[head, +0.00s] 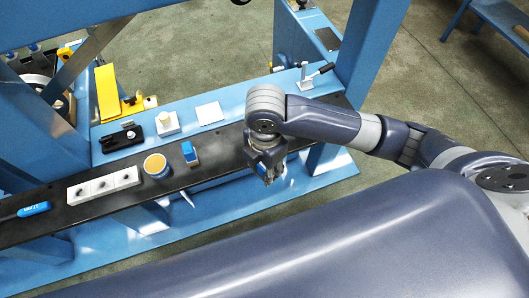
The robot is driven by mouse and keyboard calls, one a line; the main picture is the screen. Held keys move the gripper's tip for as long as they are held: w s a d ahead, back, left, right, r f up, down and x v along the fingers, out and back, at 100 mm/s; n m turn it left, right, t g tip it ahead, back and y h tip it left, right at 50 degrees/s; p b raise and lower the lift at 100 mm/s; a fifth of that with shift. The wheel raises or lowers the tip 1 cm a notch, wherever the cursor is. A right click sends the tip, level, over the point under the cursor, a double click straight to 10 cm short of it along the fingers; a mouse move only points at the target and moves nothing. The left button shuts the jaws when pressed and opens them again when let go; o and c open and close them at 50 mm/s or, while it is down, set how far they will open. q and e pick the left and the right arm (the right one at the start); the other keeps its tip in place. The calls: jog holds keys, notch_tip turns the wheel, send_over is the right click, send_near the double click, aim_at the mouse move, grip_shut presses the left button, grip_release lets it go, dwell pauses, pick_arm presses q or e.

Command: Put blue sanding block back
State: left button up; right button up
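A small blue block (188,149), which looks like the blue sanding block, stands on the black shelf strip (222,150). It is just right of a round tin with a yellowish top (155,165). My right gripper (269,180) points down past the front edge of the strip, to the right of the block and clearly apart from it. Its fingertips are small and partly hidden by the wrist, so I cannot tell whether they are open. My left gripper is not in view.
White switch-like boxes (103,186) and a blue-handled tool (33,209) lie left on the strip. Behind it are a black clamp (121,138), a white square plate (209,113) and a toggle clamp (305,78). A blue upright post (366,45) stands behind my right arm.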

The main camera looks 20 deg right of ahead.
jog(key=shift+d, duration=0.2)
jog(key=w+d, duration=0.1)
jog(key=w, duration=0.3)
jog(key=w+d+f+p, duration=0.1)
jog(key=w, duration=0.4)
jog(key=w+d+p, duration=0.1)
jog(key=w, duration=0.3)
jog(key=shift+w+d+f, duration=0.1)
jog(key=shift+w+f, duration=0.1)
jog(key=shift+w, duration=0.4)
jog(key=shift+w+d+f+p, duration=0.2)
jog(key=shift+w+p, duration=0.1)
jog(key=shift+w, duration=0.3)
notch_tip(320, 180, down, 2)
jog(key=shift+s+f+p, duration=0.15)
jog(key=shift+f+p, duration=0.1)
jog(key=shift+p, duration=0.2)
jog(key=shift+f, duration=0.35)
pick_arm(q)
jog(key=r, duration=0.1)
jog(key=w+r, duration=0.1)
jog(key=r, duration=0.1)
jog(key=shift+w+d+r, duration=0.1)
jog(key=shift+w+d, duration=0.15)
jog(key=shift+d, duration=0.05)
pick_arm(e)
jog(key=shift+f, duration=0.1)
